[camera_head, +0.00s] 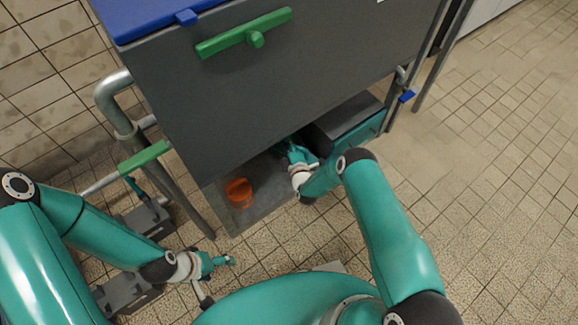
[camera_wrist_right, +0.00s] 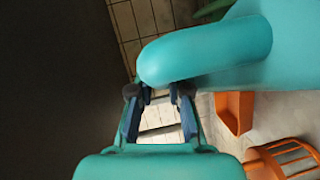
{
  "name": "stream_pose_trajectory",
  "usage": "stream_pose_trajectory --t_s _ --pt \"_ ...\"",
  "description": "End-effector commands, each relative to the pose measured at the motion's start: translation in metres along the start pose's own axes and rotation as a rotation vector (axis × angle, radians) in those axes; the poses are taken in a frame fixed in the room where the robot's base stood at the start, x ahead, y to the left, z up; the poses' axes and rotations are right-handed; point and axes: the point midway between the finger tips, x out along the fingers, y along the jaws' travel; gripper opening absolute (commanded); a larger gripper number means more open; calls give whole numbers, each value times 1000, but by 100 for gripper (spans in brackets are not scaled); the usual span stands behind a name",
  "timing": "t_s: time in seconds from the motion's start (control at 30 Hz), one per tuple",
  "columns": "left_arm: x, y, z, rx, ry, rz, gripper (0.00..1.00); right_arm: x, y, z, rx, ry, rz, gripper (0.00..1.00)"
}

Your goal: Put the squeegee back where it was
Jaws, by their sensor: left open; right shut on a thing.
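My right gripper (camera_head: 292,154) reaches under the large grey panel, just above the lower grey shelf (camera_head: 268,196). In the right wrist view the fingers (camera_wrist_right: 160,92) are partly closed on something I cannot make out. A rounded teal shape (camera_wrist_right: 210,48) covers the view beyond the fingertips. I cannot clearly identify a squeegee. My left gripper (camera_head: 222,262) is open and empty, low over the tiled floor at the lower left.
An orange cup-like container (camera_head: 239,193) stands on the lower shelf, left of my right gripper. A dark box (camera_head: 345,122) is to its right. A bent pipe (camera_head: 113,100) and another green bar (camera_head: 145,157) are at the left. The tiled floor (camera_head: 490,150) at right is clear.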

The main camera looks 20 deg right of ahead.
Motion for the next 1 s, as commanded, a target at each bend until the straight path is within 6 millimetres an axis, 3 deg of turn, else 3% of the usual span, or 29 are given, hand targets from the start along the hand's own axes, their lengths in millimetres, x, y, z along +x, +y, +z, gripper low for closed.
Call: stream_pose_trajectory --t_s 0.03,0.1,0.3,0.57,0.8,1.0 --pt "12 -4 0 0 0 0 74 2 -22 5 1 -4 0 0" --pt "21 -7 0 0 0 0 74 4 -40 9 1 -5 1 0" --pt "41 -15 0 0 0 0 74 10 -83 17 1 -8 2 0" --pt "50 -18 0 0 0 0 74 13 -101 19 0 -7 2 0" --pt "70 -25 -1 0 0 0 74 17 -134 24 2 -8 2 0" --pt "70 -25 -1 0 0 0 74 18 -137 25 1 -8 2 0"
